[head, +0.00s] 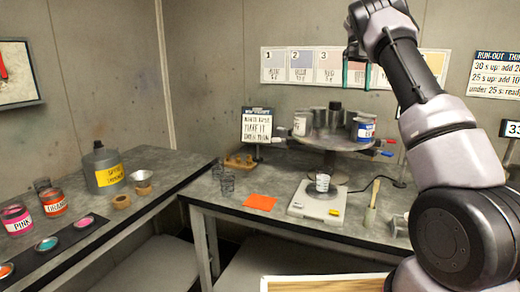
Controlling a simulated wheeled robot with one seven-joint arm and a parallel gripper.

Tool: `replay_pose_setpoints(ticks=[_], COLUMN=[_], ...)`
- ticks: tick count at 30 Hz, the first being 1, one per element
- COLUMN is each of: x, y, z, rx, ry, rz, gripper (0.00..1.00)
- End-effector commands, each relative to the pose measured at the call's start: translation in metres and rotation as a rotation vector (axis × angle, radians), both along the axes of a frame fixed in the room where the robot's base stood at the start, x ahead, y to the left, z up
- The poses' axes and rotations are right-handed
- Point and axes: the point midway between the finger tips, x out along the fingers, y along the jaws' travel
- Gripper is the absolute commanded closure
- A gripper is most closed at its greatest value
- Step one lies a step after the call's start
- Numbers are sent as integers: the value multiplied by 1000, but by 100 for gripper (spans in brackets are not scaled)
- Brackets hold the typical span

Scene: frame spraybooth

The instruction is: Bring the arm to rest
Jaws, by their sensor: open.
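My arm rises from the lower right and bends over at the top. My gripper (357,75) hangs from its end, pointing down, in front of the colour chart on the back wall. Its two dark green fingers are apart, with nothing visible between them. It is well above the turntable and the bench and appears to touch nothing.
A turntable (336,142) with cans stands on the back bench, near a scale (318,203) bearing a cup (322,182). An orange sheet (260,202) lies left of it. The left bench holds paint jars (53,202) and a grey can (103,168).

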Motion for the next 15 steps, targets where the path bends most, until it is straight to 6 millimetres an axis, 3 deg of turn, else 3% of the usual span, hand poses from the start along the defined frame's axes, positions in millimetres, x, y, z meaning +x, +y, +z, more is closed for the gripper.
replay_pose_setpoints(ticks=[8, 15], x=[-38, -99], y=[-18, -27], z=[31, 62], rx=[125, 268], ry=[-85, -251], rz=[248, 671], gripper=[10, 10])
